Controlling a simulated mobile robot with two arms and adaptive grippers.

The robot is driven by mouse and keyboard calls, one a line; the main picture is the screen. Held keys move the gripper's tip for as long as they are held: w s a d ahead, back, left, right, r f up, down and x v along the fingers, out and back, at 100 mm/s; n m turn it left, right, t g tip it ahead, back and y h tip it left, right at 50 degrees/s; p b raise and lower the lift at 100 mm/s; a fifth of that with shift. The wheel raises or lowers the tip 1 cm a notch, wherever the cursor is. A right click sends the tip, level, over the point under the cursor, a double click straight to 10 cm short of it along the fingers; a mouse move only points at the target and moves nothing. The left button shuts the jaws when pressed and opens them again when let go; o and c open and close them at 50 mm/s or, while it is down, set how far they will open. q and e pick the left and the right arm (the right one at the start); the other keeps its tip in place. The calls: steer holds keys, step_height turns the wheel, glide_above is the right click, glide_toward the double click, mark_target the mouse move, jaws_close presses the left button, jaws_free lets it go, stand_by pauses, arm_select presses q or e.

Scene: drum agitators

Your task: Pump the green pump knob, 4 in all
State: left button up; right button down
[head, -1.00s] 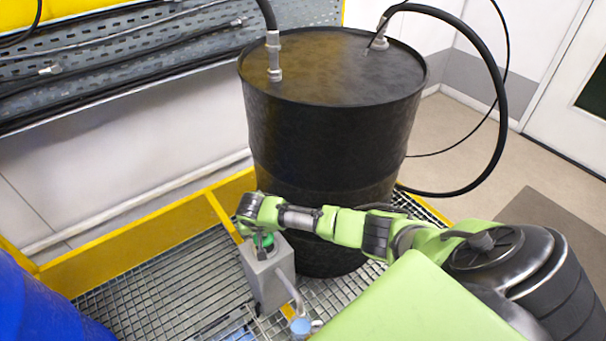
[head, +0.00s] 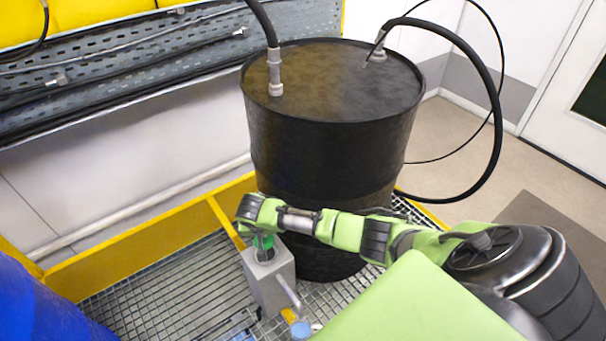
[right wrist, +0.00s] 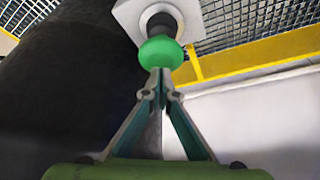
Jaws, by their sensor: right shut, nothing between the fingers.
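The green pump knob (head: 264,242) sits on top of a grey box-shaped pump (head: 268,283) on the grating, partly hidden by my right gripper in the head view. In the right wrist view the green knob (right wrist: 160,54) is on a dark stem above the pump's pale top plate (right wrist: 127,17). My right gripper (right wrist: 163,74) is shut and empty. Its fingertips are at the knob, touching or nearly touching it. In the head view my right gripper (head: 258,233) is over the pump. My left gripper is not in view.
A large black drum (head: 330,140) with hoses stands right behind the pump. A yellow-edged frame (head: 140,256) surrounds the metal grating (head: 165,290). A blue drum (head: 40,305) stands at the lower left.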

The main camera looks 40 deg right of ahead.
mark_target(264, 240)
steer(key=shift+f, duration=0.1)
steer(key=shift+s+f+b, duration=0.1)
steer(key=shift+f+b, duration=1.5)
steer(key=shift+f, duration=0.65)
steer(key=shift+r, duration=0.15)
step_height(264, 240, up, 2)
steer(key=p, duration=0.2)
steer(key=shift+p, duration=0.4)
steer(key=shift+r+p, duration=1.1)
steer(key=shift+r, duration=0.1)
step_height(264, 240, up, 6)
steer(key=p, duration=0.6)
